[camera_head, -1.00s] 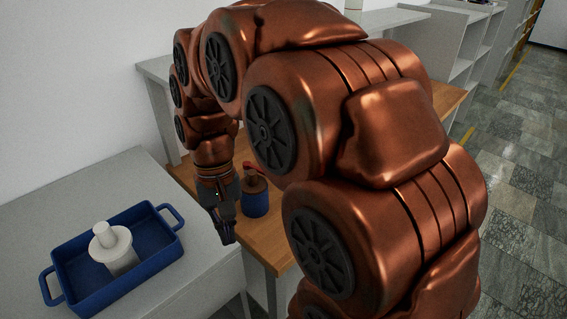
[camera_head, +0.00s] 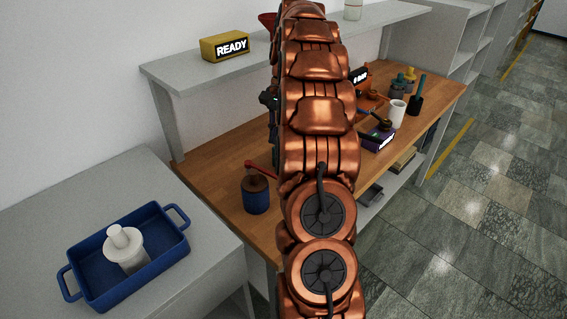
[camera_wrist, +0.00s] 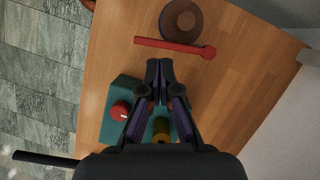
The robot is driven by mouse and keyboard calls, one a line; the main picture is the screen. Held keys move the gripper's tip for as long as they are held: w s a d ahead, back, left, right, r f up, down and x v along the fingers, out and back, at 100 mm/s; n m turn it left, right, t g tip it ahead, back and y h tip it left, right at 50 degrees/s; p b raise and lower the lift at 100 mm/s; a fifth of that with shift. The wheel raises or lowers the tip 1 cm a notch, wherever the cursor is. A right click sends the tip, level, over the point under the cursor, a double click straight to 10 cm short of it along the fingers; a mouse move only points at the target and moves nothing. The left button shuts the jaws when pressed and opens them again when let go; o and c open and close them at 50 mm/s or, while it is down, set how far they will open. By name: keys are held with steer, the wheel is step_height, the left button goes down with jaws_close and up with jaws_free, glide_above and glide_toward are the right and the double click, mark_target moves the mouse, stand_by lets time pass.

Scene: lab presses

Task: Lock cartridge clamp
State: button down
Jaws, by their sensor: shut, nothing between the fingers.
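In the wrist view my gripper (camera_wrist: 160,68) is shut and empty, above the wooden bench. A red lever (camera_wrist: 175,46) with a round end lies just beyond the fingertips. Past it stands a round brown-topped container (camera_wrist: 182,20); in the head view this is a blue cylinder (camera_head: 256,198) with a brown top, the red lever (camera_head: 262,169) beside it. Below my fingers is a teal block (camera_wrist: 126,90) with a red knob (camera_wrist: 120,111) and a yellow cylinder (camera_wrist: 162,129), partly covered by the gripper. Which part is the clamp I cannot tell. My arm hides the gripper in the head view.
A yellow box reading READY (camera_head: 225,45) sits on the grey shelf (camera_head: 185,75). A blue tray (camera_head: 75,272) holding a white piece (camera_head: 125,252) is on the left table. A purple device (camera_head: 377,139) and a white cup (camera_head: 397,113) stand right on the bench.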

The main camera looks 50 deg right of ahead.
mark_target(264, 172)
steer(key=s+d+f+m+p, duration=0.1)
steer(key=d+m, duration=0.1)
steer(key=d, duration=0.6)
steer(key=s+a+f+b, duration=0.1)
steer(key=a+f+b, duration=0.5)
steer(key=f, duration=0.3)
steer(key=shift+s+a+f+t+y, duration=0.3)
steer(key=shift+a+f, duration=0.1)
steer(key=shift+a, duration=0.25)
steer(key=shift+w, duration=0.1)
